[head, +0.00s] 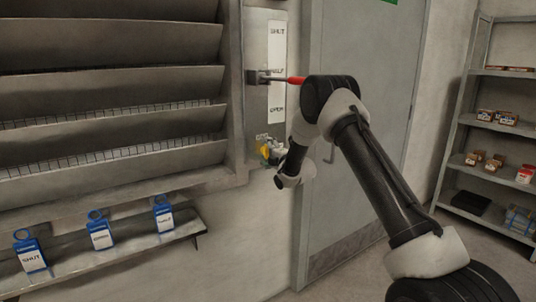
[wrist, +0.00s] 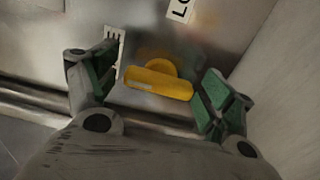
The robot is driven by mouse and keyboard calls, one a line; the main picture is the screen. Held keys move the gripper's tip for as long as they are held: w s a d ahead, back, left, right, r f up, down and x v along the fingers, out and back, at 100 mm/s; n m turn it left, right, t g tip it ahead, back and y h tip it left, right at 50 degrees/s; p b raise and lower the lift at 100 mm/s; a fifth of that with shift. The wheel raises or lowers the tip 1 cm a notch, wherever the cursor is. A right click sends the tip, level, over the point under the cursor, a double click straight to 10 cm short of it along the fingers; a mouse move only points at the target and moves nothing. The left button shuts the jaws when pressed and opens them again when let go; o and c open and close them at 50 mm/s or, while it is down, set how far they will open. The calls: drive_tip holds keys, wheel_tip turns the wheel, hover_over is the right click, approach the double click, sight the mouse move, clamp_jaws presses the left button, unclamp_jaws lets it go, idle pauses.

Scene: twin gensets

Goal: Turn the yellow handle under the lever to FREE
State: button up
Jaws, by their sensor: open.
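The yellow handle (head: 265,151) is on the metal plate below the lever in the head view, partly hidden by my arm. In the wrist view the yellow handle (wrist: 158,82) lies nearly crosswise, between the two fingers of my open gripper (wrist: 150,95). I cannot tell whether either finger touches it. A label ending in E (wrist: 113,45) is to its left and a label reading LO (wrist: 180,8) is above it, both cut off. The lever with a red grip (head: 296,80) stands out beside the HALF mark on the SHUT, HALF, OPEN scale (head: 277,60).
Louvre slats (head: 110,95) fill the left side. Blue tagged padlocks (head: 100,236) stand on a ledge (head: 190,225) below them. A grey door (head: 370,60) is behind my arm, and a shelf rack (head: 480,140) with small boxes is at the right.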

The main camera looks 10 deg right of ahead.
drive_tip(key=v, duration=1.2)
drive_tip(key=s+d+f+m+g+h, duration=0.2)
drive_tip(key=f+m+g, duration=0.1)
drive_tip(key=f, duration=0.3)
drive_tip(key=s+d+f+m+g+h, duration=0.1)
drive_tip(key=s+f+m+g, duration=0.15)
drive_tip(key=f, duration=0.35)
drive_tip(key=s+d+f+m+g+h, duration=0.2)
drive_tip(key=s+d+m+g, duration=0.2)
drive_tip(key=s+m, duration=0.25)
drive_tip(key=s+d+r+m+g, duration=0.1)
drive_tip(key=s+r+m, duration=0.2)
drive_tip(key=s+r, duration=0.6)
drive_tip(key=s+d+r+m+g+h, duration=0.1)
drive_tip(key=s+r+m, duration=0.3)
drive_tip(key=s+r, duration=0.5)
drive_tip(key=s+d+r+m+g, duration=0.1)
drive_tip(key=s+r+m, duration=0.2)
drive_tip(key=s+r, duration=0.6)
drive_tip(key=s, duration=1.4)
drive_tip(key=shift+d, duration=0.35)
